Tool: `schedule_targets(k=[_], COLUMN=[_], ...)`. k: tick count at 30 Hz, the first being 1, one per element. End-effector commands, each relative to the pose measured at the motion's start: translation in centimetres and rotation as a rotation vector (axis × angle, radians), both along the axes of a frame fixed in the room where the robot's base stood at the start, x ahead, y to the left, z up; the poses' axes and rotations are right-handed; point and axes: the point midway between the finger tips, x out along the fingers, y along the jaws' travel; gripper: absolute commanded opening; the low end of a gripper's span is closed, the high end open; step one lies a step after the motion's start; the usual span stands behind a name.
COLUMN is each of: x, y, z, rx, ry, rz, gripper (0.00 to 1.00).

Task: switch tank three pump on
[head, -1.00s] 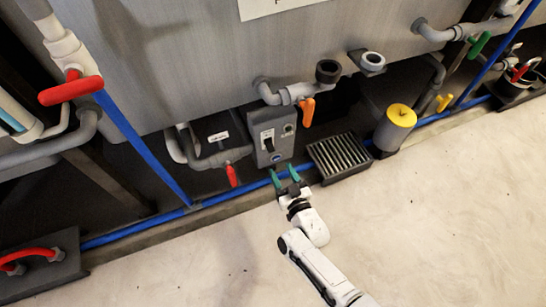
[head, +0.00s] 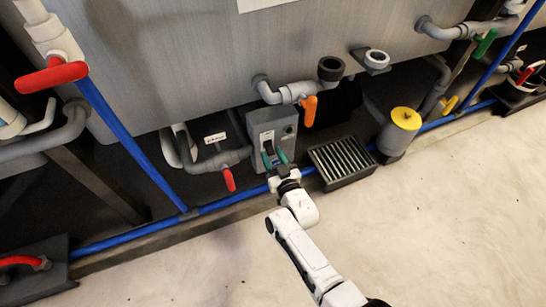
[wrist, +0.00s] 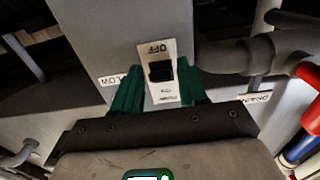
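The grey pump switch box (head: 286,124) stands below the tank front in the head view. In the wrist view its pale switch plate (wrist: 156,100) carries a black switch lever (wrist: 160,71). An upside-down OFF label is at the plate's top in that view; the smaller print below is unreadable. My gripper (head: 273,155) is at the box's front face. Its green fingers are open, one on each side of the lever in the wrist view (wrist: 160,78). I cannot tell whether they touch it. In the head view the fingers partly hide the lever.
An orange-handled valve (head: 309,110) is above right of the box, and a red-handled drain valve (head: 229,180) is to its left. A slatted drain grate (head: 342,160) and a yellow-capped cylinder (head: 400,130) are right. A blue pipe (head: 225,203) runs along the floor edge.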

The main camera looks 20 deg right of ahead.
Motion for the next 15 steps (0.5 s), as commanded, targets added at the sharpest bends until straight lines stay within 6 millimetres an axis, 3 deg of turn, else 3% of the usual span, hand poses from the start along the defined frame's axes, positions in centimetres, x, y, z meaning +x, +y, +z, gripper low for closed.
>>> schedule_targets(k=[2, 12, 15], x=[-0.01, -0.02, -0.03], y=[0.01, 0.02, 0.03], z=[-0.01, -0.02, -0.02], rx=[0.000, 0.000, 0.000], ry=[0.000, 0.000, 0.000], rz=[0.000, 0.001, 0.001], gripper=[0.34, 0.01, 0.00])
